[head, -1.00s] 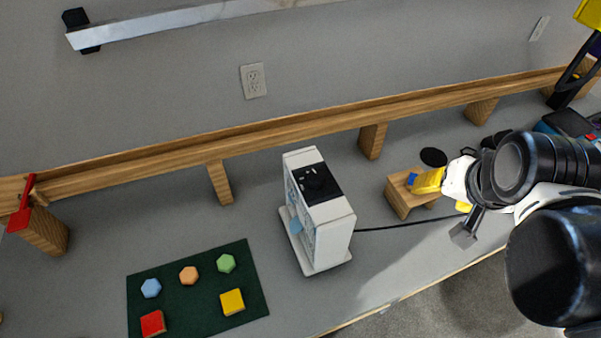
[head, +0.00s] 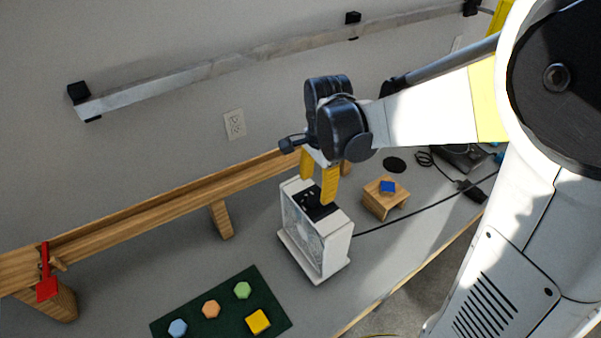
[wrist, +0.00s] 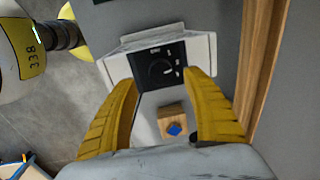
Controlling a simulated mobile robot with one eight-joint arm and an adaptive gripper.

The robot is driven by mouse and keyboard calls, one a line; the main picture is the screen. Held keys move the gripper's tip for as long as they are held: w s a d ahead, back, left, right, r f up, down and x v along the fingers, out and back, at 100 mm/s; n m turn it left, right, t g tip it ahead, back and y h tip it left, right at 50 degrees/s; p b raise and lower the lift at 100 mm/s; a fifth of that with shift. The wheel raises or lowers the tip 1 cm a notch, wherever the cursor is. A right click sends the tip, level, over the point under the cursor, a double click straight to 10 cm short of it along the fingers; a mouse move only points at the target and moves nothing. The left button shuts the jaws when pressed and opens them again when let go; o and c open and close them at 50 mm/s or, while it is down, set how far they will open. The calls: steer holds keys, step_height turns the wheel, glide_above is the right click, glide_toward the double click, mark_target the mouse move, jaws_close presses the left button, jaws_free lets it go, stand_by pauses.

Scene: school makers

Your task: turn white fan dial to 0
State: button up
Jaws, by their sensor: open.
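The white fan (head: 318,240) stands upright on the grey bench in the middle of the head view, its black control panel on top. In the wrist view the fan's white top (wrist: 200,48) holds the black panel, with a round dark dial (wrist: 161,68) and small white marks around it. The dial's exact setting is too small to read. My gripper (head: 318,190) has yellow fingers pointing down just above the panel. In the wrist view the fingers are apart, one on each side of the dial, with nothing between them. I cannot tell if they touch the panel.
A wooden rail (head: 150,206) runs behind. A dark green mat (head: 275,298) with coloured pieces lies front left.

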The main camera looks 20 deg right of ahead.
mark_target(315, 197)
step_height(315, 197, down, 5)
steer(key=shift+w+a+f+b, duration=0.1)
steer(key=shift+w+f+b, duration=0.05)
steer(key=shift+b, duration=0.35)
steer(key=c, duration=1.2)
